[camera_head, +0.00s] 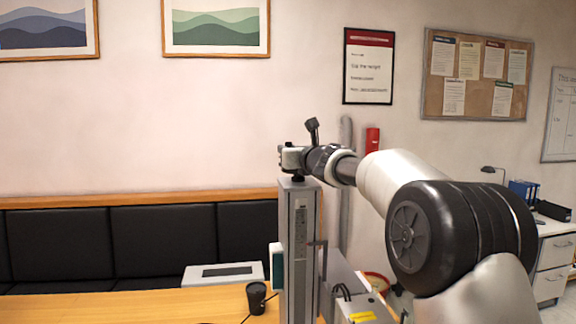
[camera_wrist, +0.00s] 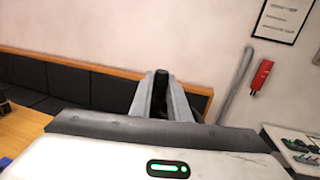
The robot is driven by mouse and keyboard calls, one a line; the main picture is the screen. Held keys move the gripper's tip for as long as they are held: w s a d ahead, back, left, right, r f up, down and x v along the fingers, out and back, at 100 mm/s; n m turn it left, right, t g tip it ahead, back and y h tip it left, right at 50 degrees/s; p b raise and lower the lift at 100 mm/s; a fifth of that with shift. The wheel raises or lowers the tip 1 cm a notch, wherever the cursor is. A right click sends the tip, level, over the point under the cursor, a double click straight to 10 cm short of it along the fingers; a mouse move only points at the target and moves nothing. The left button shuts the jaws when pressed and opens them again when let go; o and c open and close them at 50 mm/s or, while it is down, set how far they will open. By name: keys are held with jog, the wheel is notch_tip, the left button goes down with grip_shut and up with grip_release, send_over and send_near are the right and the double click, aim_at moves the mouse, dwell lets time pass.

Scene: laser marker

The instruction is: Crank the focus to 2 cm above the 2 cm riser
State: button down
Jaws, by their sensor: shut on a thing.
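The laser marker's tall grey column (camera_head: 299,250) stands upright at the table, with a scale strip on its face. My gripper (camera_head: 284,158) is at the top of the column, reaching in from the right. In the wrist view my gripper (camera_wrist: 161,98) has its two grey fingers closed around a dark upright piece (camera_wrist: 161,78), which looks like the focus crank's handle. A small black hub (camera_head: 298,178) shows under the gripper on the column top. The rest of the crank is hidden. I cannot make out the 2 cm riser, and the scale is too small to read.
A black cup-like object (camera_head: 256,297) stands on the wooden table (camera_head: 185,308) left of the column. A grey-white flat device (camera_head: 222,274) lies behind it. A grey box with a yellow label (camera_head: 362,316) is at the right. A black padded bench (camera_head: 155,243) lines the wall.

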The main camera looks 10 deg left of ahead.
jog(key=shift+w+a+f+m+t+h+b, duration=0.15)
jog(key=shift+m+t+h+b, duration=0.35)
jog(key=shift+h+b, duration=0.5)
jog(key=shift+w+d+m+t+h+b, duration=0.15)
jog(key=shift+m+h+b, duration=0.4)
jog(key=shift+h, duration=0.15)
jog(key=shift+w+d+m+t+h+b, duration=0.1)
jog(key=shift+d+m+t+h+b, duration=0.05)
jog(key=shift+m+h+b, duration=0.5)
